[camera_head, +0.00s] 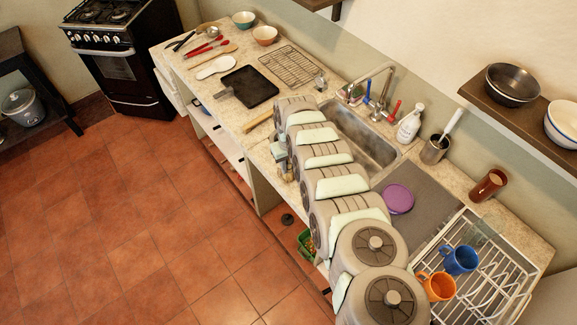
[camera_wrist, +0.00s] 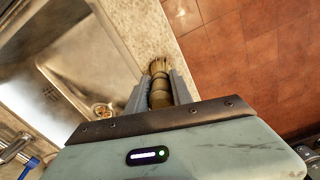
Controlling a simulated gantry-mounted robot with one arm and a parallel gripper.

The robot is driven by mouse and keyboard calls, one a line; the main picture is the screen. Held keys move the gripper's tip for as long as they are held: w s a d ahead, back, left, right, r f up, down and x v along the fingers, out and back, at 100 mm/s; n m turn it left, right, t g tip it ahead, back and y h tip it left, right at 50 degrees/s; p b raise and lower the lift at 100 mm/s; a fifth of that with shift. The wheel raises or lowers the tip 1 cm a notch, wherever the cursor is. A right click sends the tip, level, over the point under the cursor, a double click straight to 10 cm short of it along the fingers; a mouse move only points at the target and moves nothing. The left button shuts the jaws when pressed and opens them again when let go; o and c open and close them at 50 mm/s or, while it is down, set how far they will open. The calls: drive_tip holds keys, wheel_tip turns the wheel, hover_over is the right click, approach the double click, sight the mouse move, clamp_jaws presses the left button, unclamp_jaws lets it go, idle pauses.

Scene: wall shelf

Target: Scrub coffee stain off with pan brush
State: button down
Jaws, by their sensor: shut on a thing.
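In the wrist view the brush sits between the two grey fingers, over the strip of counter between the sink and the front edge. In the head view the gripper end is low beside the sink's front side, mostly hidden by my arm. I cannot make out a clear coffee stain in either view. The metal sink (camera_head: 369,143) also shows in the wrist view (camera_wrist: 85,65), with its drain (camera_wrist: 102,111).
A faucet (camera_head: 372,80) and white soap bottle (camera_head: 410,123) stand behind the sink. A black tray (camera_head: 250,88) and wire rack (camera_head: 290,66) lie left. A shelf (camera_head: 486,97) overhangs.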

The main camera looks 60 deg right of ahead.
drive_tip(key=shift+s+d, duration=0.2)
drive_tip(key=shift+d, duration=0.25)
drive_tip(key=shift+b, duration=0.35)
drive_tip(key=shift+w, duration=0.15)
drive_tip(key=shift+w+b, duration=0.3)
drive_tip(key=shift+b, duration=0.3)
drive_tip(key=shift+w+a+p, duration=0.3)
drive_tip(key=shift+w+a, duration=0.05)
drive_tip(key=shift+w, duration=0.05)
drive_tip(key=shift+a+p, duration=0.25)
drive_tip(key=shift+p, duration=0.5)
drive_tip(key=shift+a+f+p, duration=0.1)
drive_tip(key=shift+a+p, duration=0.1)
drive_tip(key=shift+p, duration=0.1)
